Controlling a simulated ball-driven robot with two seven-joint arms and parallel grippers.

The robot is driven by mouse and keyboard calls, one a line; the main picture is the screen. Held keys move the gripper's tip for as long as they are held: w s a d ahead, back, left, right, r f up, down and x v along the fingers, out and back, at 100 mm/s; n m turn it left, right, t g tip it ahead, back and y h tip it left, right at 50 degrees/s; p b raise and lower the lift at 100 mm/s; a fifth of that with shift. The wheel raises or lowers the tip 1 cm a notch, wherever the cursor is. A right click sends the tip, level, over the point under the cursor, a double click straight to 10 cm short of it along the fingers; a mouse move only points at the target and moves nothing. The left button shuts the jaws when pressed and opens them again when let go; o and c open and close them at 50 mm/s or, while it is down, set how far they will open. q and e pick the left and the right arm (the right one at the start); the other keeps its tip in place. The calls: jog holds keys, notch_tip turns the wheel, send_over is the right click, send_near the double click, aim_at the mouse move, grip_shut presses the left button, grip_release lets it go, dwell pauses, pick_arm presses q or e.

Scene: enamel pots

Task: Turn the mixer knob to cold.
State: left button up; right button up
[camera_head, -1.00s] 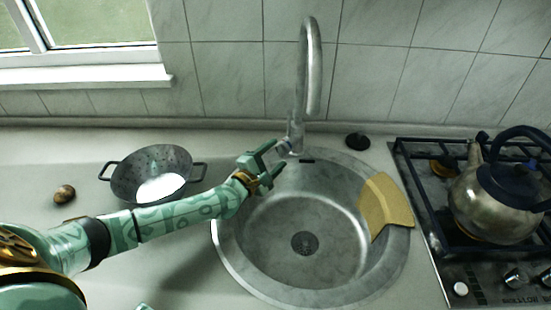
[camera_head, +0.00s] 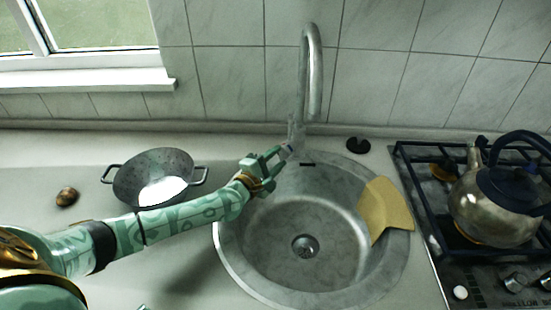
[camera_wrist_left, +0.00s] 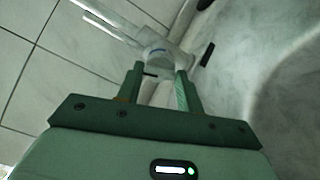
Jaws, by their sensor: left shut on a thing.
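The mixer is a tall, curved metal tap (camera_head: 314,75) standing behind the sink. Its knob (camera_head: 288,149) sits low on the left side of the tap body. My left gripper (camera_head: 282,155) reaches in from the left and is shut on the knob. In the left wrist view, the two green fingers of the left gripper (camera_wrist_left: 160,80) stand on either side of the pale knob (camera_wrist_left: 160,94), with the tap body (camera_wrist_left: 165,52) just beyond. The fingers partly hide the knob, and its markings are too small to read. My right gripper is not in view.
The round metal sink (camera_head: 228,262) lies below the gripper, with a yellow cloth-like piece (camera_head: 384,208) over its right rim. A grey two-handled pot (camera_head: 130,183) stands left, beside a small brown object (camera_head: 67,196). A kettle (camera_head: 480,215) sits on the hob at right. A black disc (camera_head: 358,145) lies behind the sink.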

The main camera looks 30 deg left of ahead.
pick_arm(q)
jog(key=shift+r+m+p, duration=0.1)
jog(key=shift+m+p, duration=0.6)
jog(key=shift+m, duration=0.5)
jog(key=m+p, duration=0.1)
jog(key=m, duration=0.2)
jog(key=shift+m+p, duration=0.3)
jog(key=m+p, duration=0.1)
jog(key=m, duration=0.2)
jog(key=shift+f+m+p, duration=0.25)
jog(key=shift+m+p, duration=0.15)
jog(key=shift+m, duration=1.1)
jog(key=o, duration=1)
jog(key=s+p, duration=0.1)
jog(key=s, duration=0.4)
jog(key=s+a+p, duration=0.1)
jog(key=s, duration=0.4)
jog(key=s+a+p, duration=0.1)
jog(key=s, duration=0.5)
jog(key=shift+s+a+p, duration=0.1)
jog(key=shift+a+p, duration=0.1)
jog(key=shift+p, duration=0.15)
